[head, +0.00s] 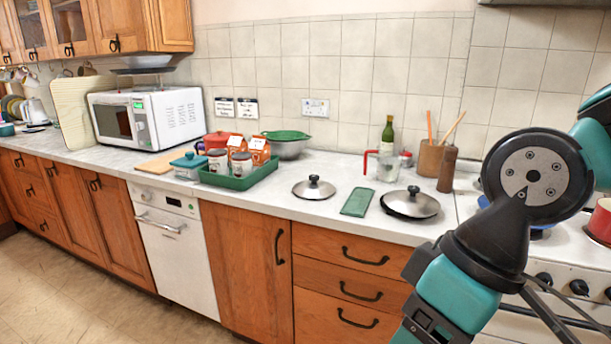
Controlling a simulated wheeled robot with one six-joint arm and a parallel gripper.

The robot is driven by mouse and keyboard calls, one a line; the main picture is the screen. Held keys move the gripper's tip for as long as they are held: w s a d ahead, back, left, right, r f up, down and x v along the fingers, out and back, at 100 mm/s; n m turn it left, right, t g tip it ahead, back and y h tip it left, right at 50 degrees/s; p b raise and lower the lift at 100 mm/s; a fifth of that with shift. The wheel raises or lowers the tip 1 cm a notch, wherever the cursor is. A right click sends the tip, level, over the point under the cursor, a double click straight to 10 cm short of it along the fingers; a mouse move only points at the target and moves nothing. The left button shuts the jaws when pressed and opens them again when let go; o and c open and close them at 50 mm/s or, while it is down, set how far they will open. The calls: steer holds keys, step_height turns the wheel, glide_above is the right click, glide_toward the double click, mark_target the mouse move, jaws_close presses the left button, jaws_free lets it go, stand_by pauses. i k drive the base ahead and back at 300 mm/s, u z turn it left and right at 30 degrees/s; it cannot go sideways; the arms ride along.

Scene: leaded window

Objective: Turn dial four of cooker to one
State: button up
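The white cooker (567,315) stands at the right edge, partly hidden behind my arm. Several black dials show on its front panel: one dial (545,279), another dial (579,287) to its right, and part of one more at the picture edge. I cannot tell which of them is dial four, and their markings are too small to read. Other dials may be hidden behind my arm.
A red pot (600,221) sits on the hob at the right edge. A wooden utensil pot (430,158), a brown mill (447,170) and a steel lid (410,203) stand on the worktop left of the cooker. Drawers (346,260) are below. The floor (60,290) at left is clear.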

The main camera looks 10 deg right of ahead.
mark_target(579, 288)
steer(key=z, duration=1.45)
